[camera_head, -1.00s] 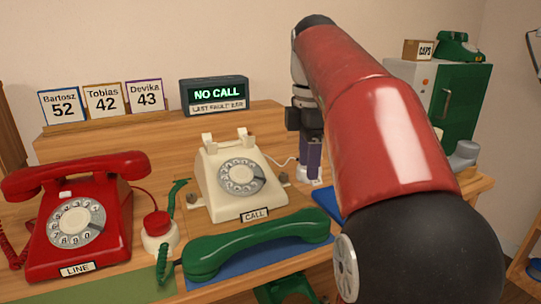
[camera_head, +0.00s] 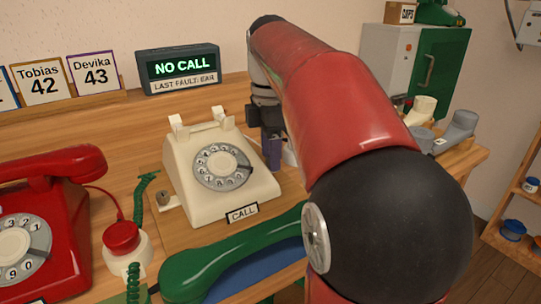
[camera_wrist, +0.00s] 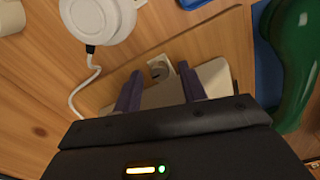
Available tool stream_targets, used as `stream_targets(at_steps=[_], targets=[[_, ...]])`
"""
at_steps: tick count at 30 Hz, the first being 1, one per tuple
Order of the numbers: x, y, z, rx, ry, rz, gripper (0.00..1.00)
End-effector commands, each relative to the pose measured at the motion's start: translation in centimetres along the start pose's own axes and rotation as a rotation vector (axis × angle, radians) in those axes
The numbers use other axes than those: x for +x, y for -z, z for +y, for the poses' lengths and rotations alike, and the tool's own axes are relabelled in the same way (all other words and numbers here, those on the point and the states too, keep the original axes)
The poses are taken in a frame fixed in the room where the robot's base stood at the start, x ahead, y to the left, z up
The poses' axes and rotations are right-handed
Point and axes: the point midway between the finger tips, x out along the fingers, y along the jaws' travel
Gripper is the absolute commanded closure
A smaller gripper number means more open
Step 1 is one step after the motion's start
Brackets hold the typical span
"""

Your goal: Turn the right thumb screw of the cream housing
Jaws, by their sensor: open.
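The cream housing (camera_head: 205,200), a dial phone with a CALL label, stands on a wooden board in the head view. Its left thumb screw (camera_head: 163,198) shows on a small tab. The right thumb screw (camera_wrist: 159,70) shows in the wrist view as a small metallic knob on a pale tab. My gripper (camera_wrist: 160,75) is open, its two purple fingers on either side of that screw in the picture, with no clear contact. In the head view my gripper (camera_head: 272,150) is at the housing's right side, partly covered by my arm, and the right screw is hidden there.
A green handset (camera_head: 215,262) lies in front of the housing and shows in the wrist view (camera_wrist: 295,60). A red phone (camera_head: 65,235) and red button (camera_head: 121,238) are at left. A white round device (camera_wrist: 100,15) with a cord is nearby. The display (camera_head: 180,68) reads NO CALL.

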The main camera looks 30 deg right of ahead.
Motion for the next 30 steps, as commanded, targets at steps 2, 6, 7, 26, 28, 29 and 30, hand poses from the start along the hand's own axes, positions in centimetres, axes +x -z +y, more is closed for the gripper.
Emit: stream_targets(at_steps=[2, 6, 7, 26, 28, 29, 30], targets=[[0.44, 0.00, -0.04, 0.000, 0.001, 0.000, 0.59], [0.57, 0.00, -0.02, 0.000, 0.000, 0.000, 0.59], [0.55, 0.00, -0.02, 0.000, 0.000, 0.000, 0.59], [0.48, -0.02, -0.03, 0.011, 0.000, 0.000, 1.00], [0.44, -0.02, -0.03, 0.025, 0.000, 0.000, 1.00], [0.42, -0.03, -0.02, 0.033, 0.000, 0.000, 1.00], [0.39, -0.03, -0.02, 0.048, 0.000, 0.000, 1.00]])
